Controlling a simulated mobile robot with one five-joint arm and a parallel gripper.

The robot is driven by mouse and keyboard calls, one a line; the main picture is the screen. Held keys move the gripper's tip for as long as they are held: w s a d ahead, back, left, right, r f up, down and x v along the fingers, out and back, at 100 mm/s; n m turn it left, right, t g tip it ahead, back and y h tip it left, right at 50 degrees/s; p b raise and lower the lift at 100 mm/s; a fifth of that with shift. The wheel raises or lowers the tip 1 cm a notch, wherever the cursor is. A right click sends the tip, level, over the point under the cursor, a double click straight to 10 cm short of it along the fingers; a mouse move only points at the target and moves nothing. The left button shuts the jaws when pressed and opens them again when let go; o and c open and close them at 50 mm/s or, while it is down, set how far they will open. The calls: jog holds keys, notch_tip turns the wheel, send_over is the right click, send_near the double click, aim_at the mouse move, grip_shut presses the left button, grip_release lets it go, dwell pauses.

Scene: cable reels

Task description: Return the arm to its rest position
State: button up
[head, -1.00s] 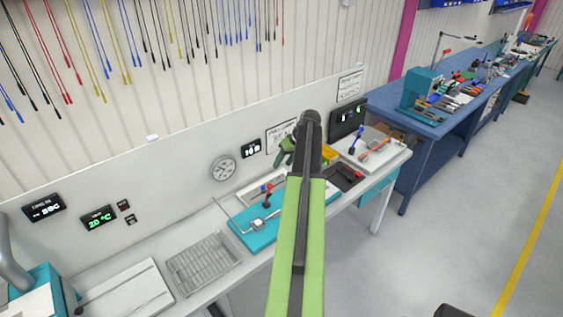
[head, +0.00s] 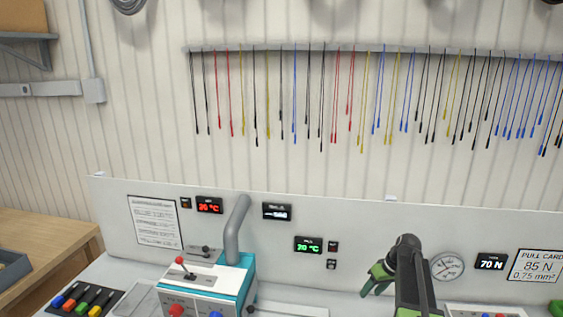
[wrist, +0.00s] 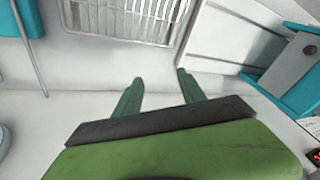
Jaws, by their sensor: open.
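My gripper (head: 376,279) shows in the head view at the lower right, with its green fingers pointing left and my dark arm link beside it. In the wrist view my gripper (wrist: 160,82) has its two green fingers spread apart with nothing between them. A bare pale bench surface lies beneath the fingers. Most of my arm is cut off by the bottom edge of the head view.
A wire tray (wrist: 130,18) lies ahead of the fingers. A teal and white machine (head: 212,285) with a grey curved pipe stands on the bench. Several colour-handled tools (head: 82,300) lie to its left. A round dial (head: 447,266) is on the back panel.

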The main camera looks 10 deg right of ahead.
jog(key=s+a+f+n+g+b, duration=0.15)
jog(key=a+f+b, duration=0.35)
jog(key=a, duration=1)
jog(key=s+a+f+h+b, duration=0.25)
jog(key=s+a+f, duration=0.35)
jog(key=s+a, duration=0.45)
jog(key=m, duration=0.1)
jog(key=s+m+g, duration=0.1)
jog(key=m, duration=0.1)
jog(key=shift+s+d+r+h, duration=0.1)
jog(key=shift+d+r+h, duration=0.15)
jog(key=shift+d+r, duration=0.15)
